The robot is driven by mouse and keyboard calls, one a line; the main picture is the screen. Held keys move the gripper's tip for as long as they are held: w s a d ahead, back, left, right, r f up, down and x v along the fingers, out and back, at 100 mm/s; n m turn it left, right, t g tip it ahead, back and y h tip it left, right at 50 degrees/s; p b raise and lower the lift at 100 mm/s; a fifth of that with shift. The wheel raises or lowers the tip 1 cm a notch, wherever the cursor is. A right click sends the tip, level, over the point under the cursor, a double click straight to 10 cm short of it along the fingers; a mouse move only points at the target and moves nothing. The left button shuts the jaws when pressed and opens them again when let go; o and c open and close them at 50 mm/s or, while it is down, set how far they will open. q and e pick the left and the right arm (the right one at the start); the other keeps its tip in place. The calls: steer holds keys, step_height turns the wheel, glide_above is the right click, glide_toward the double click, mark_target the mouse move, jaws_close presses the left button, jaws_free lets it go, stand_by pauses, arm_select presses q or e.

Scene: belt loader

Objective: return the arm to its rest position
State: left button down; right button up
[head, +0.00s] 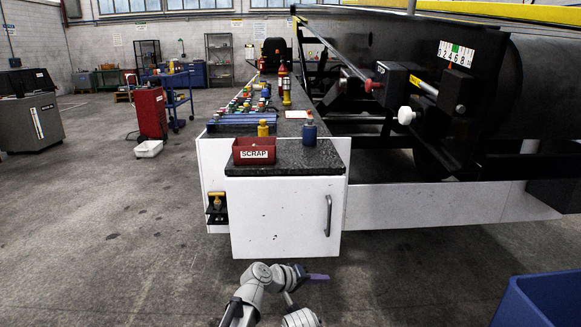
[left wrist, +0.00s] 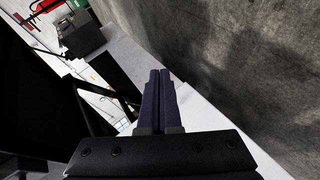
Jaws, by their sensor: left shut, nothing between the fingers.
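My left gripper (head: 322,277) is low in the head view, in front of the white cabinet and apart from it. Its dark purple fingers point to the right. In the left wrist view the two fingers (left wrist: 160,76) lie side by side, shut and empty. My grey left arm is bent below it at the bottom of the head view. My right gripper does not show.
The white cabinet (head: 275,218) with a dark worktop stands close ahead. A blue container (head: 545,300) is at the lower right.

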arm_select(q)
steer(key=s+a+f+g+y, duration=0.2)
steer(key=s+a+f+y, duration=0.3)
steer(key=a, duration=0.4)
steer(key=s+a+f+m+g+y, duration=0.1)
steer(key=s+a+f+g+y, duration=0.15)
steer(key=s+a, duration=0.6)
steer(key=s+a+f+g+y, duration=0.1)
steer(key=s+a+f+y, duration=0.3)
steer(key=a, duration=0.6)
steer(key=s+d+r+m+p, duration=0.4)
steer(key=s+d+r+p, duration=0.15)
steer(key=d, duration=0.45)
step_height(320, 180, up, 38)
steer(key=s+p, duration=0.1)
steer(key=p, duration=3.6)
steer(key=shift+d+f+g+p, duration=0.2)
steer(key=shift+d+g+p, duration=0.05)
steer(key=shift+g+p, duration=0.2)
steer(key=shift+y, duration=0.25)
